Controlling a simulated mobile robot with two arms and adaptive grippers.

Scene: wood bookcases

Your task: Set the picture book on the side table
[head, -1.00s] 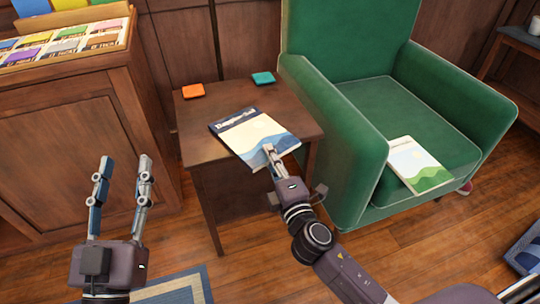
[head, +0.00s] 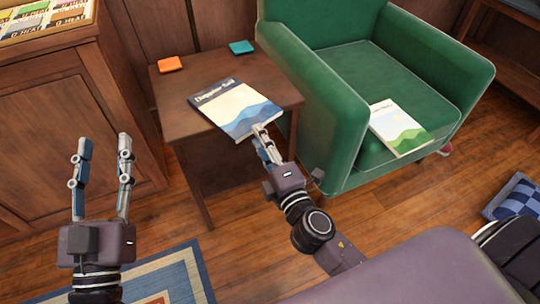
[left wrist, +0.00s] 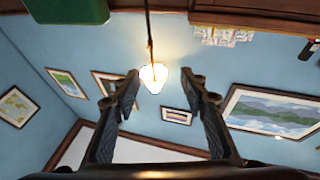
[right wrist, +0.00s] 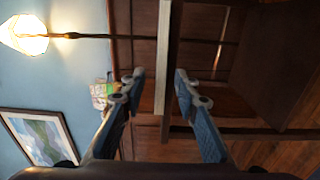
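A picture book (head: 237,107) with a dark title band and blue waves on a pale cover lies flat on the wooden side table (head: 178,108), near its front right edge. My right gripper (head: 262,133) is at the book's front edge. In the right wrist view the fingers (right wrist: 159,82) are apart, with the pale book edge (right wrist: 163,50) and the dark table edge between them and gaps beside them. My left gripper (head: 103,145) is open and empty, pointing up in front of the cabinet; its spread fingers also show in the left wrist view (left wrist: 160,88).
An orange coaster (head: 170,64) and a teal coaster (head: 241,47) lie at the table's back. A second book (head: 399,130) with green hills lies on the green armchair (head: 415,85) right of the table. A cabinet (head: 75,115) stands left. A patterned rug lies in front.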

